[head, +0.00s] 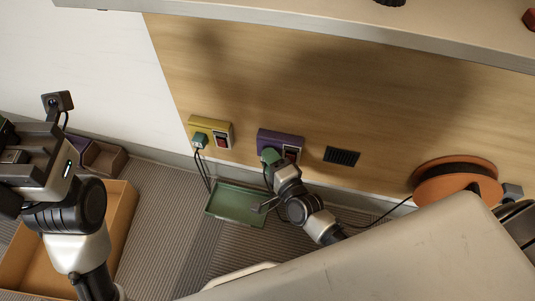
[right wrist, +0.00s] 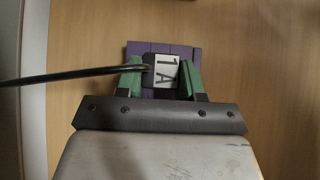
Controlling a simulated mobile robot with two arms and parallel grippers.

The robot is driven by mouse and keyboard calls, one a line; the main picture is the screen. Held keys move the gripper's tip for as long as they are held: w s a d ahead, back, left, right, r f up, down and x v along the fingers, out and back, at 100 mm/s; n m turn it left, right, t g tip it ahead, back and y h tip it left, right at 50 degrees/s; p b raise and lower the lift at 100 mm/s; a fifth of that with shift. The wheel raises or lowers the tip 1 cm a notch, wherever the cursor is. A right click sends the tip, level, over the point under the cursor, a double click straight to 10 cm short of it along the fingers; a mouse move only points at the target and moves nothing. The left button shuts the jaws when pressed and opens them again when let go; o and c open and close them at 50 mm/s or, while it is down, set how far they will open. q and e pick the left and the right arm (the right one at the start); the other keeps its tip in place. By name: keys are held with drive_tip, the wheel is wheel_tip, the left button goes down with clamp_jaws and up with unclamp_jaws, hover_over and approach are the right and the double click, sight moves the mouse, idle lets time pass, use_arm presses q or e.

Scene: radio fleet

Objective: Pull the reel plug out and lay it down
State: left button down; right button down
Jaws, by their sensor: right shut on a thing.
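My right gripper (head: 272,160) is at the purple wall socket (head: 279,138). In the right wrist view its green fingers (right wrist: 162,78) are shut on a black plug (right wrist: 149,76) with a white label reading "1 A" (right wrist: 164,75). The purple socket (right wrist: 160,48) lies right behind the plug; whether the plug is fully seated cannot be told. A black cable (right wrist: 70,76) crosses to the plug from the left. An orange cable reel (head: 455,170) stands at the right with a black cable leading left from it. My left gripper (head: 45,125) is at the left, fingers unclear.
A yellow wall socket (head: 222,127) with a teal plug (head: 200,139) is left of the purple one. A green tray (head: 225,208) lies below. A black vent (head: 342,156) is right. An orange-brown bin (head: 125,205) stands at the left. A shelf edge (head: 300,22) overhangs.

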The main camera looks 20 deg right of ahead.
drive_tip(key=shift+s+a+p, duration=0.55)
drive_tip(key=shift+s+a, duration=0.2)
drive_tip(key=shift+s, duration=0.35)
idle(1.1)
drive_tip(key=shift+s+a+p, duration=0.3)
drive_tip(key=shift+s+a, duration=0.2)
drive_tip(key=shift+s, duration=0.2)
drive_tip(key=shift+s+a+p, duration=0.3)
drive_tip(key=shift+s+a, duration=0.15)
drive_tip(key=shift+s, duration=0.25)
